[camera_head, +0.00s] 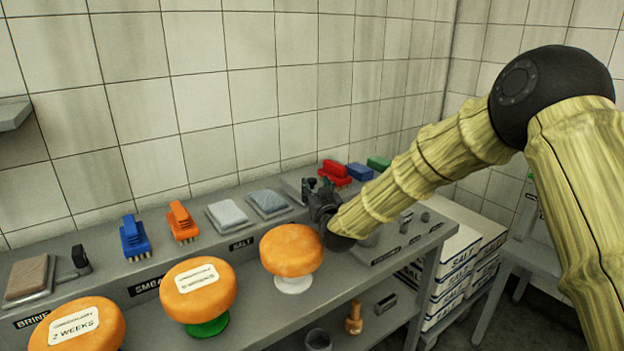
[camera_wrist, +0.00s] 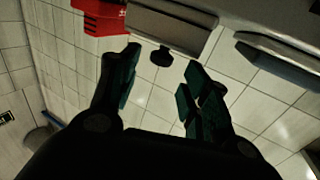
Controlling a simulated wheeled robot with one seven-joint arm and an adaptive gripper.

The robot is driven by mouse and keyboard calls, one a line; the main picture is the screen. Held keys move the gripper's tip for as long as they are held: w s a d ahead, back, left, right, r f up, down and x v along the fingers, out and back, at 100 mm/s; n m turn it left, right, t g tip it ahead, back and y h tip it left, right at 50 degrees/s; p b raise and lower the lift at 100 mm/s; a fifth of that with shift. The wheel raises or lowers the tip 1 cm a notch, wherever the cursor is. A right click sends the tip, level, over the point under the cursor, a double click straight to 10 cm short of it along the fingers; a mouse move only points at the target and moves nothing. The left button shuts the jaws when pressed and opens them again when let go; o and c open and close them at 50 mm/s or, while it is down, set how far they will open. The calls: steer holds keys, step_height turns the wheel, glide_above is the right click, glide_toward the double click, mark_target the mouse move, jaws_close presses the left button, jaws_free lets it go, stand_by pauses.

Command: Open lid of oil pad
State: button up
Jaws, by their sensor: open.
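My gripper (camera_head: 316,188) is at the back of the shelf, just right of the flat pads, and hides most of what is behind it in the head view. In the wrist view my gripper (camera_wrist: 163,66) is open, with its two fingers apart and nothing held. A grey box-like piece with a small dark knob (camera_wrist: 161,57) shows beyond the fingertips; the knob lies in line with the gap between them. I take this for the lidded oil pad, but no readable label confirms it. I cannot tell whether the fingers touch it.
Two grey pads (camera_head: 227,214) lie left of my gripper, with orange (camera_head: 181,222) and blue (camera_head: 134,237) brushes farther left. Red (camera_head: 335,172) and blue (camera_head: 360,172) brushes stand to its right. An orange cheese wheel (camera_head: 291,249) stands in front, and a tiled wall closes the back.

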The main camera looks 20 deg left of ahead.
mark_target(313, 181)
steer(key=shift+p+x, duration=0.5)
steer(key=shift+x, duration=2.5)
jaws_close()
